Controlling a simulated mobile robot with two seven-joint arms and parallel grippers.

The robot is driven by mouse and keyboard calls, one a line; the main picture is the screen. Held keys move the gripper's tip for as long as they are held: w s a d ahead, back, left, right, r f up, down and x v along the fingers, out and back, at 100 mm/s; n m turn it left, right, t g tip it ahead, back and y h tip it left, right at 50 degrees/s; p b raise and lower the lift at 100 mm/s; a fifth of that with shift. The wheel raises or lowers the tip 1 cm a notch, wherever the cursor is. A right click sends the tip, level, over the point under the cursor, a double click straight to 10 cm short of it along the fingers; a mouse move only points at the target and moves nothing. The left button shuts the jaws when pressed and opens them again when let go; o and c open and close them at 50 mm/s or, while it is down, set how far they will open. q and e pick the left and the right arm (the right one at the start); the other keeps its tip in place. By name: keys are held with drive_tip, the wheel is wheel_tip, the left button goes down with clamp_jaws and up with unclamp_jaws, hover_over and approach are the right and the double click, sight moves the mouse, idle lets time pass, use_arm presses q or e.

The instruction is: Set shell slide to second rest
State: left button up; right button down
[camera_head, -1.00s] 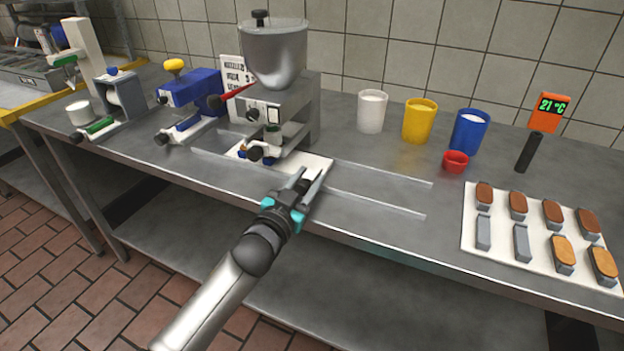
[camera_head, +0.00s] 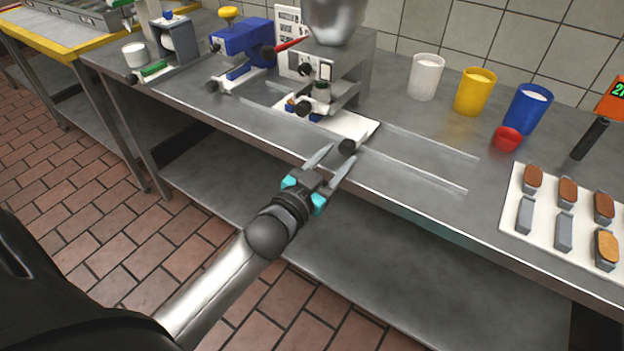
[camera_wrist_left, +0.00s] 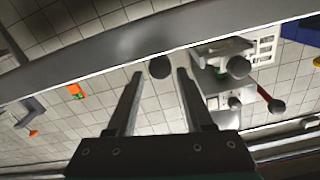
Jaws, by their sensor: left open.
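The shell slide (camera_head: 352,124) is a white plate on the steel bench, partly under the hopper machine (camera_head: 338,70). A black knob (camera_head: 347,146) is at its front right corner. My left gripper (camera_head: 342,152) is open at the bench's front edge, with its fingertips close to the knob. In the left wrist view the knob (camera_wrist_left: 160,68) shows in the gap at the fingertips, and nothing is gripped. Whether the fingers touch it cannot be told. My right gripper is not in view.
Rails (camera_head: 415,173) run right from the slide along clear bench. A tray (camera_head: 512,205) with shells is at right. A blue machine (camera_head: 243,52) stands left.

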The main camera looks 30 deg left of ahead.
use_arm(q)
drive_tip(key=s+p, duration=0.1)
drive_tip(key=s, duration=0.7)
drive_tip(key=shift+s+a, duration=0.2)
drive_tip(key=shift+a, duration=0.15)
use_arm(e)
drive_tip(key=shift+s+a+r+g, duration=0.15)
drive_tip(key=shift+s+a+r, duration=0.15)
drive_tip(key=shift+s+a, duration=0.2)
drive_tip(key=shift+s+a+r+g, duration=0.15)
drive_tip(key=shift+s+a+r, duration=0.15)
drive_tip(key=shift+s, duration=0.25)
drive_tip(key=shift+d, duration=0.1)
